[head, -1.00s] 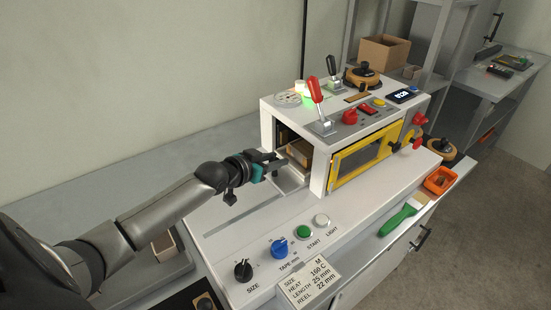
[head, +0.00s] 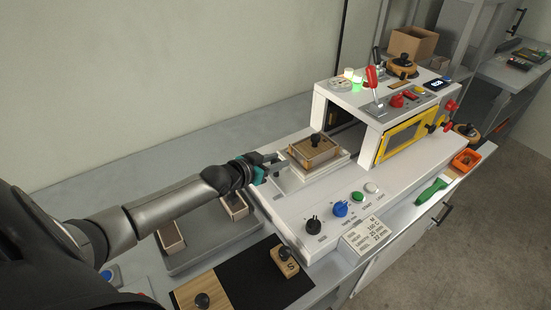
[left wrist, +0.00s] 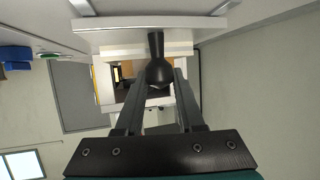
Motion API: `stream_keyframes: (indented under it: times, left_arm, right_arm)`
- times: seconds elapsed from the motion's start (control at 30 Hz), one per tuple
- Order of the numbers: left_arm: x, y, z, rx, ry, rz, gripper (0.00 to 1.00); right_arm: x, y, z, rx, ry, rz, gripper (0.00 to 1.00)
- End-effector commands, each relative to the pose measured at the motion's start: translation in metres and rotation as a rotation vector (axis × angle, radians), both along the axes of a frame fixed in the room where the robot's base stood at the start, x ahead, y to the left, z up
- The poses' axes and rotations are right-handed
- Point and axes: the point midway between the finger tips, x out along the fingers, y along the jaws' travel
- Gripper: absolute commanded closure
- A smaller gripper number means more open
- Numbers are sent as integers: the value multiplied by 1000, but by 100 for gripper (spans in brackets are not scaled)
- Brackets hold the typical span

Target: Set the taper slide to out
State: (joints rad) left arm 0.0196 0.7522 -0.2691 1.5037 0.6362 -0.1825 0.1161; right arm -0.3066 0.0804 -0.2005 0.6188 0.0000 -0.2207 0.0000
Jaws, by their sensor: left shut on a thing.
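The taper slide (head: 292,183) is a pale tray on the white machine (head: 345,193). It stands out to the left of the machine's open-sided housing. My left gripper (head: 275,166) is at the slide's left end. In the left wrist view its fingers (left wrist: 159,88) are shut around a black knob-shaped handle (left wrist: 158,70) at the slide. The handle is hidden in the head view. My right gripper is not in view.
A red lever (head: 371,76) and a yellow-framed window (head: 405,135) are on the housing. Black, blue (head: 340,208), green and white controls line the front. Small open boxes (head: 234,205) sit on a grey tray at left. A green brush (head: 432,190) lies at right.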

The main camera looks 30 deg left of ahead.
Motion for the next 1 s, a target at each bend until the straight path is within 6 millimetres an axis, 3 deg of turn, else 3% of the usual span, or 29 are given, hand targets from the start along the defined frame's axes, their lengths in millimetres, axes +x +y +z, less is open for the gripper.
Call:
stream_keyframes:
  times: [0.5,0.53,0.77,1.0]
  left_arm:
    - [0,0,0,0,0,1,100]
    - [0,1,0,0,0,1,59]
    - [0,0,0,0,-1,0,33]
    - [0,0,0,0,-1,0,32]
  right_arm:
    - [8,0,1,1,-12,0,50]
    - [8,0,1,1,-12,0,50]
    - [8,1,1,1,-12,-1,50]
    - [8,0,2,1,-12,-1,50]
